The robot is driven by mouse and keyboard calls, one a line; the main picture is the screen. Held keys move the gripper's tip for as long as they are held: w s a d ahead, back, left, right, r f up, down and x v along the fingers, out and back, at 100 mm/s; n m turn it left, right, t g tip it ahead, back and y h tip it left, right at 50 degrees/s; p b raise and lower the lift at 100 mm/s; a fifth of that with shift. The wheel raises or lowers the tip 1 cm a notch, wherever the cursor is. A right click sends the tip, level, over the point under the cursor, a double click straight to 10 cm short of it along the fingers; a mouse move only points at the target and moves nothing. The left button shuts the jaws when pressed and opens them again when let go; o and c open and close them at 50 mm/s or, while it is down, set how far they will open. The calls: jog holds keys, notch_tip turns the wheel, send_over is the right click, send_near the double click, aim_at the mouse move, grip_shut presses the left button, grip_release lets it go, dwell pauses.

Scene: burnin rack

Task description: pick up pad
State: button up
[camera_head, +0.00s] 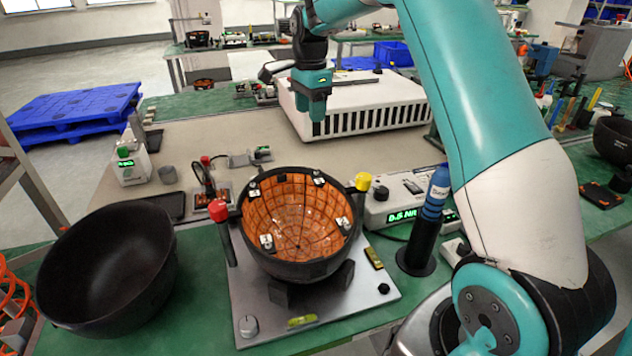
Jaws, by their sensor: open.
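My gripper (314,112) hangs from the teal and white arm near the top centre, in front of the white vented box. It is open, and I see nothing held in it; its fingertips are small and hard to make out. A flat black rectangular slab (168,207) lies on the bench between the black bowl and the orange-lined bowl, left of and nearer than my gripper. Another dark flat piece (153,140) lies farther back at the left. A black tray-like piece (600,196) lies at the far right. I cannot tell which of these is the pad.
An orange-lined black bowl (302,268) stands on a metal plate (262,312) with red- and yellow-topped posts. An empty black bowl (108,268) is at left. A blue-topped cylinder (420,245) stands right. The white vented box (362,100) is behind.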

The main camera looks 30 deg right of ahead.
jog(key=shift+m, duration=0.7)
jog(key=f, duration=0.4)
jog(key=d+f, duration=0.1)
jog(key=f, duration=0.3)
jog(key=w+f, duration=0.1)
jog(key=f, duration=0.4)
jog(key=shift+d+p, duration=0.3)
jog(key=shift+d, duration=0.1)
jog(key=shift+s+d+f+p, duration=0.1)
jog(key=shift+f+p, duration=0.15)
jog(key=shift+f, duration=1.1)
jog(key=shift+s+d+f+p, duration=0.1)
jog(key=shift+f+p, duration=0.15)
jog(key=shift+f, duration=1.1)
jog(key=shift+c, duration=0.4)
jog(key=c, duration=0.9)
